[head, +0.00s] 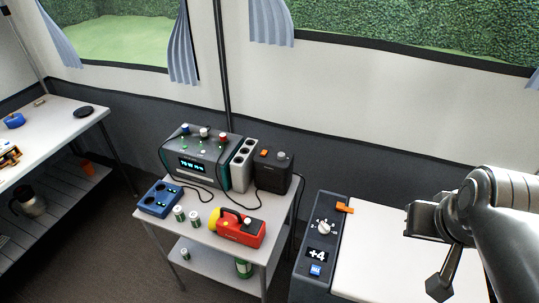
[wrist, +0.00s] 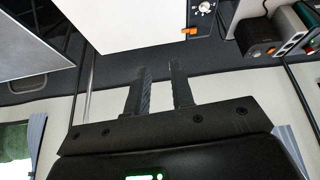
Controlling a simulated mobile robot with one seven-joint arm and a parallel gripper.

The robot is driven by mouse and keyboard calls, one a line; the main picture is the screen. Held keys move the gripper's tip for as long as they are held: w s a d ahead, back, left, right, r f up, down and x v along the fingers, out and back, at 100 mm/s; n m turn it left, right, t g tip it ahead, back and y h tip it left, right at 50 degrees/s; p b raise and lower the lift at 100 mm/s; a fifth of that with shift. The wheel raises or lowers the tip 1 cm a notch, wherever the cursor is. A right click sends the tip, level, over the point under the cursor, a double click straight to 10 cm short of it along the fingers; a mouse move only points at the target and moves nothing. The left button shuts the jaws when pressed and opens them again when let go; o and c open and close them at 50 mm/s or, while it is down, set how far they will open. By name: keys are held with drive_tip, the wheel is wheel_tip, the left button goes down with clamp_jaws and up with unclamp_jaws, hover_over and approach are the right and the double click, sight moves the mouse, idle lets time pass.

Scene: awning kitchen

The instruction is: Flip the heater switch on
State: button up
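A black box (head: 272,172), which looks like the heater, stands at the right end of the small grey table. On its top are an orange switch (head: 264,153) and a grey round knob (head: 281,156). The switch position is too small to tell. The box also shows in the wrist view (wrist: 257,36), at the upper right. My gripper (wrist: 162,72) is open and empty, with a gap between its two dark fingers. It is well to the right of the box in the head view and touches nothing.
A white-lidded cooler (head: 385,250) with a dial, "+4" display and orange latch stands between my arm and the small table. A power station (head: 200,155), white socket strip (head: 243,165), red flashlight (head: 238,228) and blue charger (head: 160,200) crowd the table (head: 205,250). Cables run among them.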

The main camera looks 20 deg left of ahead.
drive_tip(key=w+a+n, duration=0.1)
drive_tip(key=w+a, duration=0.1)
drive_tip(key=w, duration=0.1)
drive_tip(key=w+a+n, duration=0.1)
drive_tip(key=w+a, duration=0.1)
drive_tip(key=w, duration=0.1)
drive_tip(key=w+a+r+n+g, duration=0.1)
drive_tip(key=w+a+n, duration=0.1)
drive_tip(key=w, duration=0.1)
drive_tip(key=shift+w+r, duration=0.1)
drive_tip(key=shift+w, duration=0.05)
clamp_jaws()
drive_tip(key=w+a+f+n+g+y, duration=0.2)
drive_tip(key=w+a+f+n+y, duration=0.1)
drive_tip(key=w+a, duration=0.6)
drive_tip(key=w+a+f+n+g+y, duration=0.1)
drive_tip(key=w+a+f+n+y, duration=0.2)
drive_tip(key=w+a, duration=0.6)
drive_tip(key=w+a+f+n+g+y, duration=0.2)
drive_tip(key=w+a+f+n, duration=0.4)
drive_tip(key=w+a, duration=0.3)
drive_tip(key=shift+w+a+f+g+y, duration=0.2)
drive_tip(key=shift+w+a+g+y, duration=0.3)
drive_tip(key=shift+a, duration=0.55)
drive_tip(key=shift+s+t, duration=0.1)
drive_tip(key=shift+t, duration=0.2)
